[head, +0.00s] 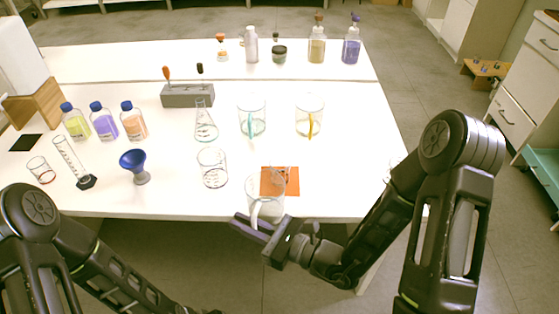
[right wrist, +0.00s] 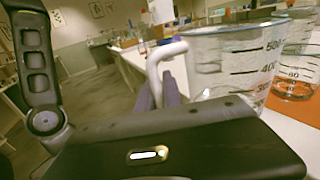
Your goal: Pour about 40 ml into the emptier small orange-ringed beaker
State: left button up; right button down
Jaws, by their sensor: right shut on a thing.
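A large clear beaker with a pale handle (head: 266,190) is at the table's front edge. My right gripper (head: 262,228) is shut on its handle, which also shows in the right wrist view (right wrist: 158,68). In that view the beaker (right wrist: 225,65) looks upright, with dark volume marks; I cannot tell its liquid level. Another small beaker with a reddish ring (head: 40,170) stands at the far left. My left arm shows at lower left, its gripper out of frame.
A larger beaker (head: 212,168), a flask (head: 205,122), a blue funnel (head: 133,162) and a graduated cylinder (head: 70,160) stand nearby. Two handled beakers (head: 252,117) (head: 309,117) stand farther back. Capped bottles (head: 103,122) are at left. The table's right side is mostly clear.

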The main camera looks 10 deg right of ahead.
jog(key=w+d+r+m+g+p, duration=0.2)
jog(key=w+d+r+m+p, duration=0.2)
jog(key=w+r+m+p, duration=0.3)
notch_tip(320, 180, up, 6)
jog(key=m+p, duration=0.3)
jog(key=m, duration=0.1)
jog(key=shift+w+d+f+g, duration=0.15)
jog(key=shift+w+d+g, duration=0.05)
jog(key=shift+w+g, duration=0.2)
dwell(0.6)
